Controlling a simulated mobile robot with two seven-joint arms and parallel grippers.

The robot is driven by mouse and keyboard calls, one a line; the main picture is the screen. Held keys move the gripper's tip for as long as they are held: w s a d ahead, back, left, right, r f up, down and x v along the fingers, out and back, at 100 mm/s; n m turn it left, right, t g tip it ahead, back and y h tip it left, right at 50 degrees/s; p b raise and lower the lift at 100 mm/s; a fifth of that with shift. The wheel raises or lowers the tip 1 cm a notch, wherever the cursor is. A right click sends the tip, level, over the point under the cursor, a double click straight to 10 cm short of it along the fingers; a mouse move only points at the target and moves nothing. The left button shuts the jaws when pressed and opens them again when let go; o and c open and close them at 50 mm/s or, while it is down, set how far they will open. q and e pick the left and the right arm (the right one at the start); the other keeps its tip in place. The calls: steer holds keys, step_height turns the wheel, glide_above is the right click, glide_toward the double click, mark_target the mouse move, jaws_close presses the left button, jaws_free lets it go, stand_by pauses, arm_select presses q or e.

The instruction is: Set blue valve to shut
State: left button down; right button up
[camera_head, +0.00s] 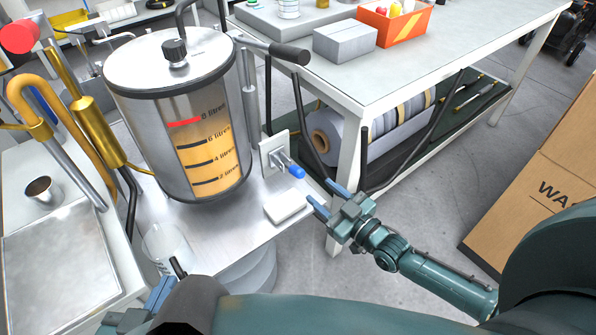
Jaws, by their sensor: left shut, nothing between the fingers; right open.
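The blue valve (297,171) is a small blue-tipped lever on a metal stem. It sticks out from a white plate (273,155) to the right of the steel tank (190,120). My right gripper (323,194) is open and empty, in front of the valve and to its lower right, with its blue fingers spread apart. No contact with the lever shows. My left gripper (164,284) is shut and empty at the bottom left, partly hidden by my own arm. The valve's exact setting cannot be told from this view.
A white block (287,206) lies on the bench below the valve. A clear beaker (166,245) stands near my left gripper. The white table (460,40) has a leg and dark cables close behind my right gripper. A cardboard box (540,180) stands at the right.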

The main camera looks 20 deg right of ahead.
mark_target(298, 173)
steer(key=b+x, duration=0.2)
steer(key=x, duration=0.7)
steer(key=shift+w+a, duration=0.1)
steer(key=shift+w, duration=0.2)
arm_select(q)
steer(key=shift+w+d+f+m+g, duration=0.15)
steer(key=shift+d+f+m, duration=0.1)
steer(key=shift+f, duration=0.4)
steer(key=shift+w+d+f+m+g, duration=0.15)
steer(key=shift+d+f+m, duration=0.1)
steer(key=shift+f, duration=0.35)
arm_select(e)
steer(key=shift+c, duration=0.4)
arm_select(q)
steer(key=shift+r, duration=0.1)
arm_select(e)
jaws_close()
